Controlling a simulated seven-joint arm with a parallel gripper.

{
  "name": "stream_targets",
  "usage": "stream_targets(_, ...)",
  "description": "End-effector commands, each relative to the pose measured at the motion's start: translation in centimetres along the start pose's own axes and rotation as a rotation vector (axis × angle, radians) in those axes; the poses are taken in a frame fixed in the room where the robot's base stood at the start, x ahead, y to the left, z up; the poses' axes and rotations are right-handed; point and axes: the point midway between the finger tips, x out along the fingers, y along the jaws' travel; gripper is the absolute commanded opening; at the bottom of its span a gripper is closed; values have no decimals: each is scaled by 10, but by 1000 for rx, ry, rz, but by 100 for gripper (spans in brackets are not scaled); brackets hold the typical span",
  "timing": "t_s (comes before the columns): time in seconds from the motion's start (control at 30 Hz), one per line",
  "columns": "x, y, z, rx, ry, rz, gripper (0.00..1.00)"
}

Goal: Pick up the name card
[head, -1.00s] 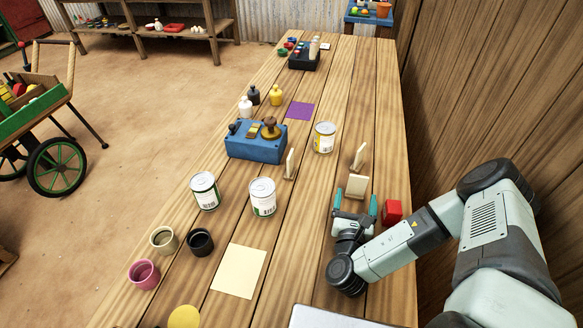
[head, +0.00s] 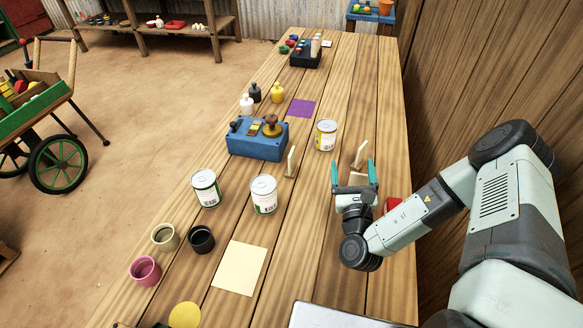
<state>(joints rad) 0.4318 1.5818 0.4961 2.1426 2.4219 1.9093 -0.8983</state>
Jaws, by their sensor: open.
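Three small cream pieces that could be the name card stand on the wooden table, and I cannot read any writing on them. One thin upright cream piece (head: 291,162) is left of my gripper, beside the blue box. A second upright cream piece (head: 361,153) is just beyond the fingertips. A third cream piece (head: 358,180) shows between the teal fingers, its lower part hidden by the gripper body. My gripper (head: 354,169) is open, fingers pointing away from me, seemingly above the table. I cannot tell whether it touches anything.
A red block (head: 391,204) is partly hidden by my arm on the right. Three cans stand to the left, one yellow-labelled (head: 326,135). A blue box with knobs (head: 257,142) sits mid-table. A wooden wall (head: 480,80) rises along the right edge. The table between gripper and cream sheet (head: 239,268) is clear.

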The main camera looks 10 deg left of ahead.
Motion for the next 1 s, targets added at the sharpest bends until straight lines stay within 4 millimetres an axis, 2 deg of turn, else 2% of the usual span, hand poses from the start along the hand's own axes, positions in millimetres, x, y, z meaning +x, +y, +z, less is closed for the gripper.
stream_targets(0.03, 15, 5, 30, -5, -82, 91, 85)
stream_targets(0.1, 27, 18, 70, -5, -187, 237, 85)
stream_targets(0.23, 31, 46, 141, -35, -348, 525, 85)
stream_targets(0.37, 14, 73, 200, -104, -466, 820, 85)
stream_targets(0.5, -21, 95, 249, -230, -545, 1133, 85)
stream_targets(0.6, -50, 103, 273, -352, -570, 1345, 85)
stream_targets(0.77, -99, 101, 296, -604, -558, 1645, 85)
stream_targets(0.87, -126, 90, 304, -796, -520, 1800, 85)
stream_targets(1.0, -155, 64, 313, -1104, -432, 1959, 85)
